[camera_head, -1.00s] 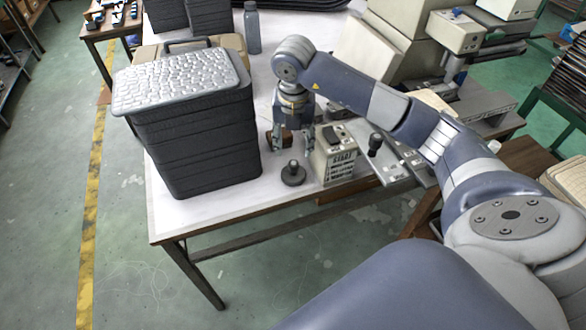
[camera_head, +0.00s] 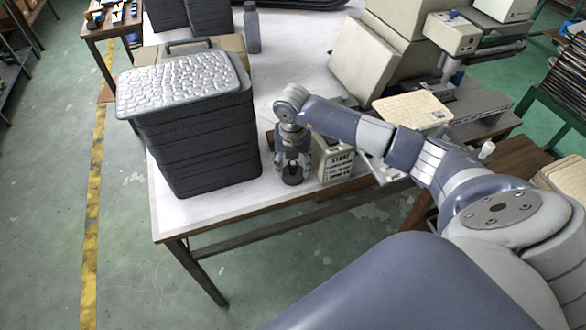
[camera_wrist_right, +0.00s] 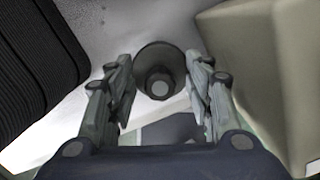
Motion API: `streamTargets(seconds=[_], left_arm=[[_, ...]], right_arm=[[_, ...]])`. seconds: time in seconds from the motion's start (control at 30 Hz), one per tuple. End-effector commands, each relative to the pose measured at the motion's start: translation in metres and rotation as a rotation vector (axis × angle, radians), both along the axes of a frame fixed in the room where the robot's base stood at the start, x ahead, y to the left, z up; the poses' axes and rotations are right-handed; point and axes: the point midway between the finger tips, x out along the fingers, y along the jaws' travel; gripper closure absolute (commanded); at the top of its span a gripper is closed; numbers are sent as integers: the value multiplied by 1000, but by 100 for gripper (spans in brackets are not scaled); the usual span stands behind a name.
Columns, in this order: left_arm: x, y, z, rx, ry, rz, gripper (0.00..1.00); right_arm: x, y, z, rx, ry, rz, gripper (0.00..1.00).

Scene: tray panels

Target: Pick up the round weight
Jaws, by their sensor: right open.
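The round weight (camera_head: 293,179) is a dark disc with a knob on top, standing on the white table near its front edge. In the right wrist view the weight (camera_wrist_right: 160,72) lies between and just beyond the fingertips, its knob towards the camera. My right gripper (camera_head: 293,168) points down over the weight, its fingers on either side of the knob. In the right wrist view the right gripper (camera_wrist_right: 160,75) is open, with a gap between each finger and the knob. The arm and fingers partly hide the weight in the head view. My left gripper is not in view.
A stack of dark trays (camera_head: 200,140) with a silvery textured top stands close left of the weight. A beige box (camera_head: 332,160) with printed markings stands close on its right. The table's front edge (camera_head: 230,222) is near. A grey bottle (camera_head: 252,30) stands at the back.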

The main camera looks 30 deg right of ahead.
Motion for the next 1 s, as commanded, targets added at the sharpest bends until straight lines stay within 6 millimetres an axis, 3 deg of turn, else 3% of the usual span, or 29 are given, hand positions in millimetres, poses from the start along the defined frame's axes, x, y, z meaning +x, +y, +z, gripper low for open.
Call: streamTargets(seconds=[0.07,0.3,0.67,0.77,1.0], left_arm=[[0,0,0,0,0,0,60],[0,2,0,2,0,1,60],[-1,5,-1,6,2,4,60],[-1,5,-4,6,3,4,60],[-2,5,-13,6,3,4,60]], right_arm=[[0,0,0,0,0,0,52],[0,0,0,0,0,0,100],[1,0,5,0,-4,0,100],[2,-1,16,0,-5,-1,100],[2,-1,63,0,-7,-1,100]])
